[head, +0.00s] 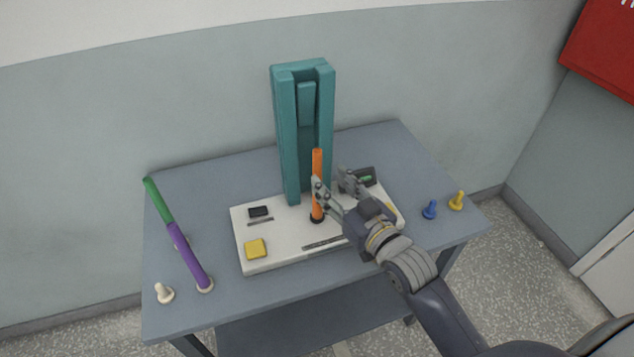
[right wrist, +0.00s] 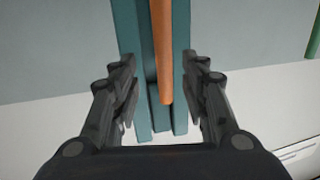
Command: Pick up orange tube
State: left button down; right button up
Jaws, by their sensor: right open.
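The orange tube (head: 317,165) stands upright in a dark ring on the white base, in front of the teal column. My right gripper (head: 334,181) is open beside the tube, and one finger partly covers it in the head view. In the right wrist view the tube (right wrist: 162,50) appears in the gap between the open fingers (right wrist: 165,92), with clear space on both sides. How far the tube lies beyond the fingertips is hard to tell. My left gripper is not in view.
The teal column (head: 291,140) rises from the white base (head: 285,255), which carries a yellow button (head: 256,249). Blue (head: 430,209) and yellow (head: 457,201) pegs stand at right on the table (head: 205,318).

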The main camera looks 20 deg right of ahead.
aim_at(320, 172)
jog(key=x, duration=0.2)
jog(key=p+x, duration=0.1)
jog(key=x, duration=0.3)
jog(key=shift+s+a+r+p, duration=0.1)
jog(key=shift+a+r+p, duration=0.15)
jog(key=shift+p, duration=0.15)
grip_shut()
